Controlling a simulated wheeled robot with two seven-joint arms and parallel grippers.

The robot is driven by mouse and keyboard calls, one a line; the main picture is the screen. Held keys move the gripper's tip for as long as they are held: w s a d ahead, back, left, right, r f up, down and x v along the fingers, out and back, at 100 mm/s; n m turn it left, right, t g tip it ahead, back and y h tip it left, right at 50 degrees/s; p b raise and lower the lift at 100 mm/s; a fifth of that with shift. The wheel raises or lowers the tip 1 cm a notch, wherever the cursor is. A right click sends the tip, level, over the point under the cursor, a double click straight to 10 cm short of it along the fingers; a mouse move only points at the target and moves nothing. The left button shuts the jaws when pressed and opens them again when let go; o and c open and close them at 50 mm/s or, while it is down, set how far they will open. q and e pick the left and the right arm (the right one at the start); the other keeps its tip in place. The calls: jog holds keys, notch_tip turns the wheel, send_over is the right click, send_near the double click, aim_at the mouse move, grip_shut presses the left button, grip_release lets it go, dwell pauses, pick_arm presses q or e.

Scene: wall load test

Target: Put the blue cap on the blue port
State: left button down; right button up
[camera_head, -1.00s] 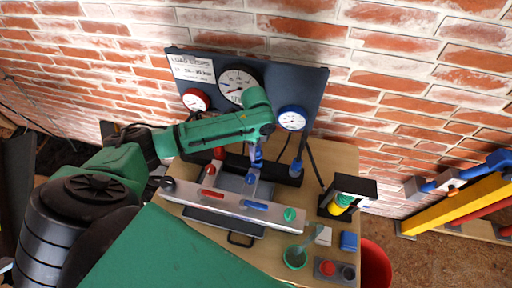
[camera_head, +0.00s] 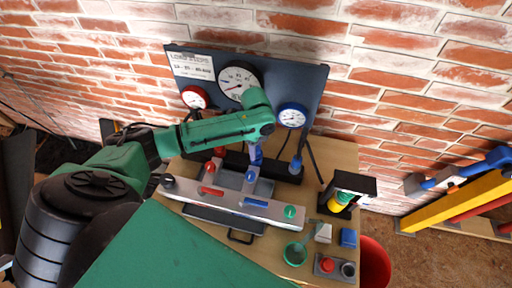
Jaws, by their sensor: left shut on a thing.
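My left gripper (camera_head: 257,146) reaches in from the left above the bench, in front of the gauge panel. It is shut on a small blue piece, which looks like the blue cap (camera_head: 256,158), at the black bar behind the metal rail. The gripper and arm partly hide this piece; I cannot tell whether it touches the bar. A blue fitting (camera_head: 296,165) stands on the bar to the right, below the blue gauge (camera_head: 292,116). I cannot tell which fitting is the blue port. My right gripper is not in view.
A metal rail (camera_head: 227,204) with red and blue handles and a green knob crosses the bench. A green cup (camera_head: 295,254), blue block (camera_head: 348,238) and black stand (camera_head: 350,186) are at right. A red bin (camera_head: 374,262) stands beside the bench.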

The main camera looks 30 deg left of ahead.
pick_arm(q)
jog(key=shift+f, duration=0.1)
jog(key=shift+f, duration=0.65)
dwell(0.6)
jog(key=shift+f, duration=0.2)
dwell(0.4)
jog(key=shift+c, duration=1)
grip_release()
